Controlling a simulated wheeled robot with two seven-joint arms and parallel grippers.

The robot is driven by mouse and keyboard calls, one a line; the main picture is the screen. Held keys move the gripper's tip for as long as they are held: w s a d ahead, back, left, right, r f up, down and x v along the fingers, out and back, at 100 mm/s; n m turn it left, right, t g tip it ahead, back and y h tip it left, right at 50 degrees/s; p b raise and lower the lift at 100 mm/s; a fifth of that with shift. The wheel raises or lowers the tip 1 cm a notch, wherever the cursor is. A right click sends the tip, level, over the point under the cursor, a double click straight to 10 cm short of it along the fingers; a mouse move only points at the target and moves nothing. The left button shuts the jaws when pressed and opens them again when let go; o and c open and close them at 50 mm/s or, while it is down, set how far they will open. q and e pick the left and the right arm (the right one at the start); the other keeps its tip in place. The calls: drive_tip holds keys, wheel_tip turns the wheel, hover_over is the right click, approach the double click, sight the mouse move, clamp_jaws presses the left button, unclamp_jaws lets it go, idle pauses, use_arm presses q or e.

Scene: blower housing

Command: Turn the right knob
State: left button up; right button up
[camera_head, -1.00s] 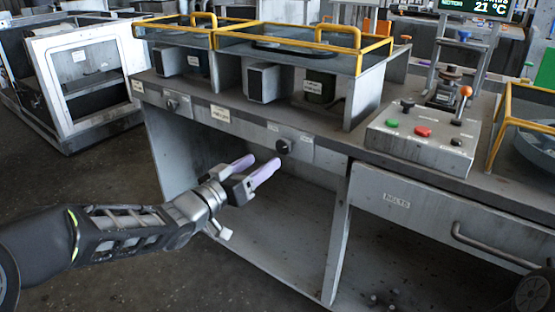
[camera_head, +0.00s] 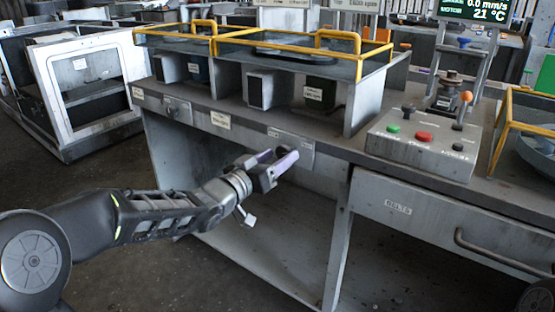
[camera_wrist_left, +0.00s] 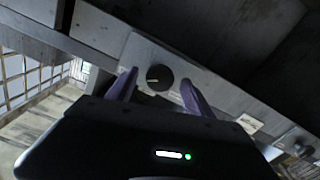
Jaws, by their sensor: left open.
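The right knob (camera_wrist_left: 160,77) is round and dark with a pale pointer line. It sits on a light plate on the bench's front rail (camera_head: 230,125). In the head view the knob is mostly hidden behind my fingers. My left gripper (camera_head: 276,161) is open in front of it, its purple fingers pointing at the rail. In the left wrist view the knob lies between the two spread fingers, with a gap on each side; contact is not visible. The left knob (camera_head: 170,108) is farther left on the same rail. My right gripper is not in view.
A control box (camera_head: 422,140) with green, red and black buttons stands on the bench top at right. Yellow-railed guards (camera_head: 290,45) cover the housings above the rail. A drawer labelled BELTS (camera_head: 430,215) is at lower right. The space under the bench is open.

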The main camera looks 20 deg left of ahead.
use_arm(q)
drive_tip(key=shift+w+d, duration=0.1)
drive_tip(key=shift+w, duration=0.05)
drive_tip(key=shift+c, duration=0.2)
clamp_jaws()
idle(0.4)
drive_tip(key=shift+f+m+b, duration=0.15)
drive_tip(key=shift+m+b, duration=1)
drive_tip(key=shift+m, duration=0.15)
drive_tip(key=shift+m+b, duration=0.8)
drive_tip(key=shift+m, duration=0.3)
drive_tip(key=shift+m+b, duration=0.7)
drive_tip(key=shift+m, duration=0.6)
